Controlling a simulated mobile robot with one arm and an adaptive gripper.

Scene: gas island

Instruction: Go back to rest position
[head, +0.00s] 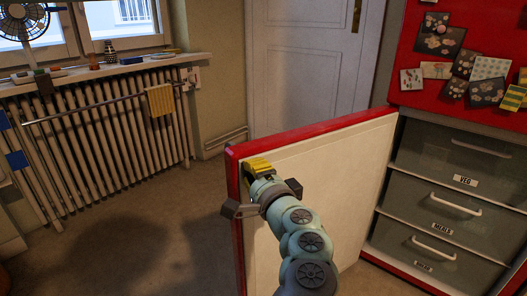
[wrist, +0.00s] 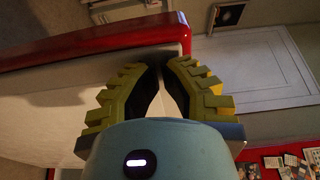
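My gripper (head: 258,166) has yellow ribbed fingers and is at the upper left part of an open red-rimmed door (head: 340,180) with a cream inner face. In the wrist view the fingertips (wrist: 162,66) are drawn close together, with a narrow gap between their dark pads. They overlap the door's pale face (wrist: 110,70), close to its red rim (wrist: 90,48). I cannot tell whether they touch the door or pinch part of it. My arm reaches up from the bottom of the head view and hides part of the door.
A red cabinet (head: 412,45) with pictures and labelled drawers (head: 455,168) stands at the right. A white room door (head: 300,65) is behind. A radiator (head: 100,150) with a rail and yellow cloth (head: 160,100) lines the left wall. The floor (head: 140,240) at left is clear.

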